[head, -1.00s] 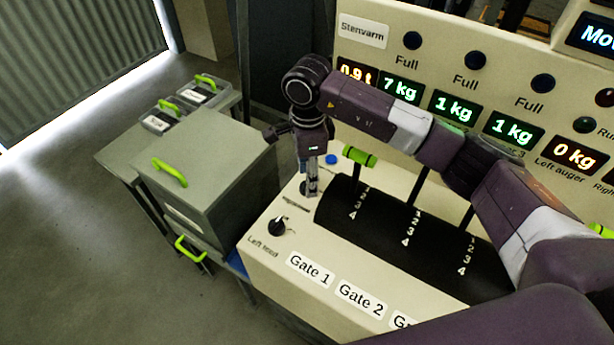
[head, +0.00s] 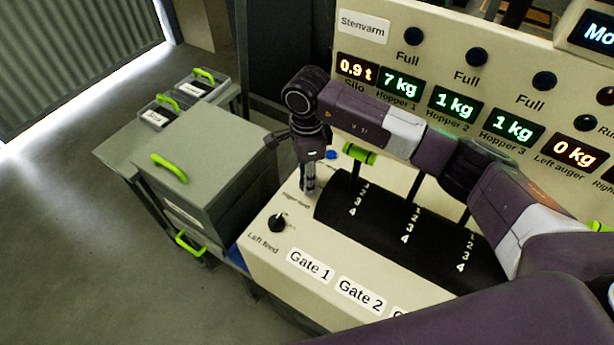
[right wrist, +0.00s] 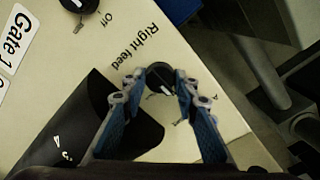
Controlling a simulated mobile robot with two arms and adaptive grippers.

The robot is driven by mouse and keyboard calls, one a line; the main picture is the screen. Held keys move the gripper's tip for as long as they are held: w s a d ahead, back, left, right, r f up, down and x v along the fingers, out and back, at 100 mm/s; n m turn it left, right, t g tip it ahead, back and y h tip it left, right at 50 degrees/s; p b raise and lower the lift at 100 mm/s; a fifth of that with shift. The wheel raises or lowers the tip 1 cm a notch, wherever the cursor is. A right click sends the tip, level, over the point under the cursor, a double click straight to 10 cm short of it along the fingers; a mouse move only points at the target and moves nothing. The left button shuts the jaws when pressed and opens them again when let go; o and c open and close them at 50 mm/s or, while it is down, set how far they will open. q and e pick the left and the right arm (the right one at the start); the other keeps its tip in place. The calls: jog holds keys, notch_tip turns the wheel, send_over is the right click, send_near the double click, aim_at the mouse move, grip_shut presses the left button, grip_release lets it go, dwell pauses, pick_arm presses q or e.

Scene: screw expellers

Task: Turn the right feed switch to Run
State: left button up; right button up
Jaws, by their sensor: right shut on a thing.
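The right feed switch (right wrist: 164,84) is a dark round knob with a light pointer line, on the cream console. The "Right feed" label (right wrist: 137,47) is beside it in the right wrist view. My right gripper (right wrist: 159,78) is shut on this knob, one blue finger on each side. In the head view my right gripper (head: 308,187) points down at the console's far left part and hides most of the knob. The fingers also partly cover the markings around it, so its setting cannot be read. My left gripper is not in view.
The left feed knob (head: 277,222) stands close by, nearer the console's front edge. A black curved gate cover (head: 405,235) with a green-handled lever (head: 359,154) lies to the right. A grey box (head: 205,165) stands left.

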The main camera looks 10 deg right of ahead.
jog(key=shift+w+m+b, duration=0.1)
jog(key=shift+m+b, duration=0.4)
jog(key=shift+f+m+b, duration=0.1)
jog(key=shift+m+b, duration=0.8)
jog(key=shift+m, duration=0.2)
jog(key=m+b, duration=0.2)
jog(key=m, duration=0.1)
jog(key=shift+m, duration=0.3)
jog(key=shift+m+b, duration=0.95)
jog(key=shift+m, duration=0.25)
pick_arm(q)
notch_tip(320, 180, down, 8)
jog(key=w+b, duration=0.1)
pick_arm(e)
jog(key=shift+r+m, duration=0.2)
jog(key=shift+m, duration=1.2)
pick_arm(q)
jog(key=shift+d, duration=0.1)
pick_arm(e)
jog(key=o, duration=1.1)
jog(key=shift+o, duration=0.2)
